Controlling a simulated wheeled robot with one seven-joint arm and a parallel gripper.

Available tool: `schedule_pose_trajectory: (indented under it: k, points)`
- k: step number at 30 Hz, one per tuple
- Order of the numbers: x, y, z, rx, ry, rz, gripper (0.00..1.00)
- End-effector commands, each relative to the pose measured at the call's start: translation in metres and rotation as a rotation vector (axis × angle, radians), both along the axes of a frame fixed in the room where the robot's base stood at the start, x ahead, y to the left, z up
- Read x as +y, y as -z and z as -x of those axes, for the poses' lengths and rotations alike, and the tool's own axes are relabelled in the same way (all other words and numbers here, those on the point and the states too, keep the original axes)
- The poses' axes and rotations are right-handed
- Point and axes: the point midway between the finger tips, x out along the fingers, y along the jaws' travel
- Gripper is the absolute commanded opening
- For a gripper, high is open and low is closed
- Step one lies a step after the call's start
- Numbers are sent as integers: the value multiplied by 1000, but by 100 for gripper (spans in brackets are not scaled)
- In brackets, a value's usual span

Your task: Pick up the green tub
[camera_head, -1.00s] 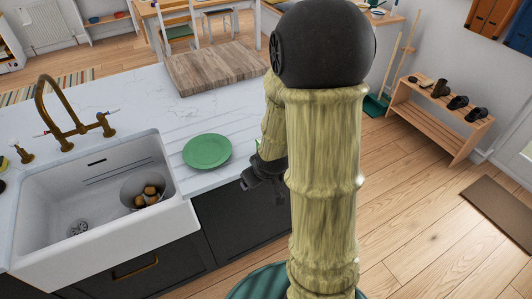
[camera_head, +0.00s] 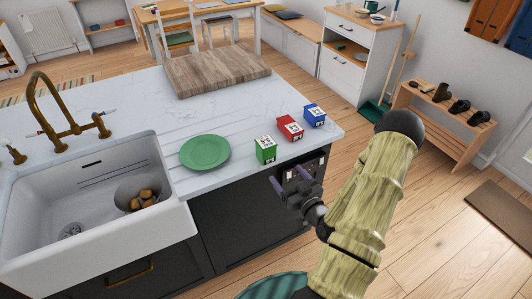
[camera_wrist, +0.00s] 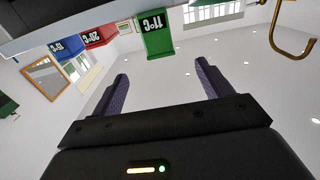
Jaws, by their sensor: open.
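The green tub (camera_head: 265,150), a small box shape with a white label, stands upright near the counter's front edge, just right of a green plate (camera_head: 206,151). In the wrist view the green tub (camera_wrist: 158,38) appears upside down, beyond and roughly between the fingertips. My gripper (camera_head: 288,180) is open and empty, in front of the counter edge, a little below and to the right of the green tub. The wrist view shows both fingers (camera_wrist: 162,76) spread with nothing between them. A gap separates them from the tub.
A red tub (camera_head: 290,128) and a blue tub (camera_head: 314,116) stand in a row behind and right of the green one. A white sink (camera_head: 85,205) is at left and a wooden board (camera_head: 216,70) lies behind. The counter edge is close to my gripper.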

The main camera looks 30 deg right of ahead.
Motion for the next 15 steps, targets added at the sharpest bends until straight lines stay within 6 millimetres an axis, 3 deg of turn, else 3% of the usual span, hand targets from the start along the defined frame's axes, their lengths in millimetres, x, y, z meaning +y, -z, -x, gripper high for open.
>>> schedule_pose_trajectory:
  k: [10, 15]
  points:
    - [1, -2, -4, -1, -2, 2, 78]
    - [2, -4, -26, -2, -4, 3, 78]
